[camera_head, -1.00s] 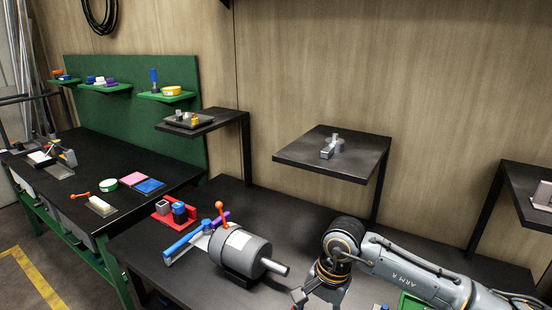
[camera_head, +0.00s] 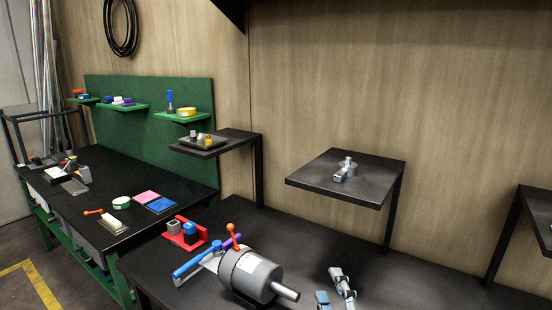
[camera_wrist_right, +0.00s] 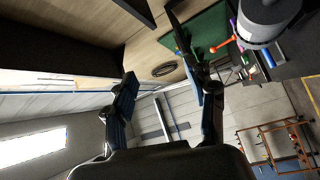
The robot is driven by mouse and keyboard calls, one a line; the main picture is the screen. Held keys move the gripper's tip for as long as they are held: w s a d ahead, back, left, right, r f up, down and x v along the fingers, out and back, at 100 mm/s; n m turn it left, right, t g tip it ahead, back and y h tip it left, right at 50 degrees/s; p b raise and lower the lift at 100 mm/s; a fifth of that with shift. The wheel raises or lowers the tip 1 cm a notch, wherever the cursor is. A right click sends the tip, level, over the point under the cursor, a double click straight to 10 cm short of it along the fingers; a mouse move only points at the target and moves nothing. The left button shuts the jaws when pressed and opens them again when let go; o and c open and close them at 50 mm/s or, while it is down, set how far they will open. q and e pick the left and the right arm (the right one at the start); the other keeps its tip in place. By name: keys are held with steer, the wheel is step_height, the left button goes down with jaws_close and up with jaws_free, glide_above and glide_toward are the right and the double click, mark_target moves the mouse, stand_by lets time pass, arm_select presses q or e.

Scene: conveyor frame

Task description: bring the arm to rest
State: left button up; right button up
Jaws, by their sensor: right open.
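My right gripper (camera_head: 334,288) shows at the bottom edge of the head view, over the black front table (camera_head: 190,290). Only its grey-blue fingers are in the picture; the rest of the arm is out of view below. It is right of the grey cylindrical motor-like unit (camera_head: 250,275) and apart from it. In the right wrist view the two fingers (camera_wrist_right: 165,90) stand wide apart with nothing between them. The same grey unit (camera_wrist_right: 262,20) shows at that view's top right. My left gripper is not in view.
A black raised shelf (camera_head: 320,178) with a small metal part (camera_head: 346,170) stands behind the gripper. Another black shelf (camera_head: 541,205) is at the right edge. A red holder (camera_head: 196,238) is left of the grey unit. The table right of the gripper looks clear.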

steer(key=s+d+f+m+g+h, duration=0.1)
steer(key=s+d+f+m+g, duration=0.2)
steer(key=s+f+m, duration=0.1)
steer(key=s+d+f+m+g+h, duration=0.2)
steer(key=s+f, duration=0.4)
steer(key=f, duration=0.3)
steer(key=s+d+f+m+g+h, duration=0.1)
steer(key=s+d+f+m+g, duration=0.3)
steer(key=f+m+g, duration=0.2)
steer(key=shift+s+d+f+h, duration=0.3)
steer(key=shift+s+f, duration=0.1)
steer(key=shift+f, duration=0.25)
steer(key=s+f+m+g, duration=0.3)
steer(key=s+f+g, duration=0.2)
steer(key=s, duration=0.6)
step_height(320, 180, down, 24)
steer(key=f+g, duration=0.1)
steer(key=s+d+f+g, duration=0.1)
steer(key=s+d+f, duration=0.2)
steer(key=s+f, duration=1.3)
steer(key=shift+s+d+f, duration=0.15)
steer(key=shift+s+f, duration=0.2)
steer(key=shift+s, duration=0.65)
